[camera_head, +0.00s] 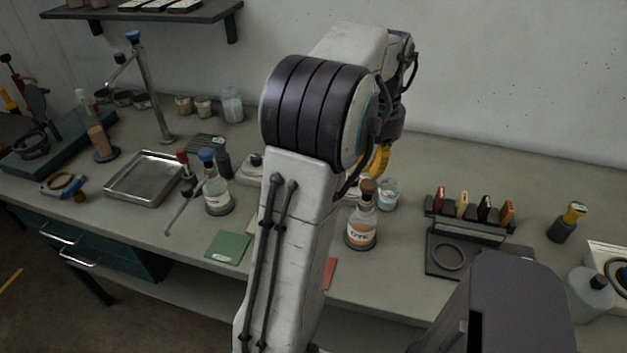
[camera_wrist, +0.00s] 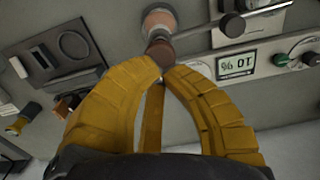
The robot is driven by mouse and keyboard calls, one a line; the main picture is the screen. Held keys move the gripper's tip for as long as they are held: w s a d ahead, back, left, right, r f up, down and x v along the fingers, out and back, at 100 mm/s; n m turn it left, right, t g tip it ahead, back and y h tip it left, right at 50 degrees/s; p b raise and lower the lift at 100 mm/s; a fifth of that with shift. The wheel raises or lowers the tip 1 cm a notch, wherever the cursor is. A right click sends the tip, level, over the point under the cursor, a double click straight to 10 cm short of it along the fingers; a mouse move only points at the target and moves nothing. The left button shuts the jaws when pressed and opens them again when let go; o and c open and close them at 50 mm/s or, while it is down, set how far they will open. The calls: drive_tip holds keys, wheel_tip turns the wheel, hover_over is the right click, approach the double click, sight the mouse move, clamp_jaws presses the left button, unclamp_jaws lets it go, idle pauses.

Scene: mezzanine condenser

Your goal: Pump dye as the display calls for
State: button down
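In the head view, a clear bottle with an orange label (camera_head: 362,233) stands upright on the bench; its label seems to read DYE. Its brown top (camera_head: 368,188) also shows in the wrist view (camera_wrist: 160,50). My gripper's yellow fingers (camera_wrist: 162,72) come together at their tips, close to the brown top; whether they touch it is unclear. They look shut with nothing between them. My arm hides most of the gripper in the head view. The display (camera_wrist: 236,65) shows upside down in the wrist view and seems to read 10 %.
A beaker of pale liquid (camera_head: 389,194) stands close to the dye bottle. A blue-topped bottle (camera_head: 215,192), a metal tray (camera_head: 145,178) and a green mat (camera_head: 228,247) are at left. Bare bench lies between bottle and rack.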

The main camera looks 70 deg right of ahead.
sight(369, 183)
drive_tip(key=shift+f+b, duration=2.15)
drive_tip(key=shift+f, duration=0.75)
drive_tip(key=shift+r, duration=0.15)
drive_tip(key=shift+r+p, duration=3.75)
drive_tip(key=shift+r, duration=0.05)
